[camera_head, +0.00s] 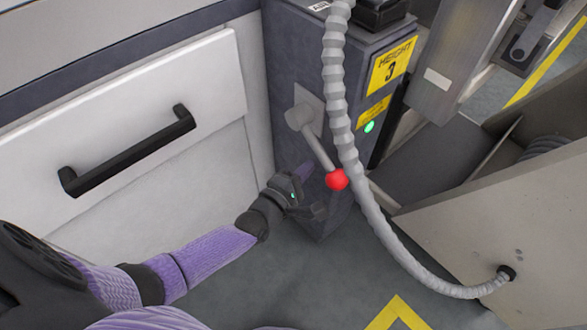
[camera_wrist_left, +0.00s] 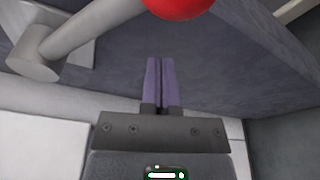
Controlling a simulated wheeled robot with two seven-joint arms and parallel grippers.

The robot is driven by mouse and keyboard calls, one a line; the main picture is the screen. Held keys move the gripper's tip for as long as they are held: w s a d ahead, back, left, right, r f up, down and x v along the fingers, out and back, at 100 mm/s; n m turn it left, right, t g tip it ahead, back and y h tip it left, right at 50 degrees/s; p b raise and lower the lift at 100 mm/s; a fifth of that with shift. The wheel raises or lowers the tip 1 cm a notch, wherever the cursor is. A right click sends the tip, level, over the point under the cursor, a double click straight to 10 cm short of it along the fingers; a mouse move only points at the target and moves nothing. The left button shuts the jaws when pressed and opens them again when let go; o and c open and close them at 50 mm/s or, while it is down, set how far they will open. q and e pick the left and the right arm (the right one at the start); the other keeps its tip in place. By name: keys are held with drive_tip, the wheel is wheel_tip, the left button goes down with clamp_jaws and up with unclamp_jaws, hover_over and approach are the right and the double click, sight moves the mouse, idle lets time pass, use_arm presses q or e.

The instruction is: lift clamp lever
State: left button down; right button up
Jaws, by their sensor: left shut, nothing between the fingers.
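The clamp lever (camera_head: 318,146) is a grey rod on a round pivot, with a red ball knob (camera_head: 337,179) at its lower end. It sits on the front of a dark grey post and points down to the right. My left gripper (camera_head: 305,171) is just left of the knob, below the rod. In the left wrist view its two purple fingers (camera_wrist_left: 160,84) are together and empty. The red knob (camera_wrist_left: 180,6) is ahead of the fingertips at the top edge, apart from them, and the lever rod (camera_wrist_left: 90,28) is at upper left. My right gripper is not in view.
A white drawer with a black handle (camera_head: 130,150) stands at left. A yellow "HEIGHT 3" label (camera_head: 391,65) marks the post.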

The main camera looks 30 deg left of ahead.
use_arm(q)
drive_tip(key=d, duration=0.1)
drive_tip(key=d+r, duration=0.1)
drive_tip(key=d+p, duration=0.1)
drive_tip(key=shift+s+d+r, duration=0.15)
drive_tip(key=shift+s+d, duration=0.1)
drive_tip(key=shift+s, duration=0.05)
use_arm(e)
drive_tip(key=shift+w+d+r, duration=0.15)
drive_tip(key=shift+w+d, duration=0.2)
use_arm(q)
drive_tip(key=shift+r, duration=0.1)
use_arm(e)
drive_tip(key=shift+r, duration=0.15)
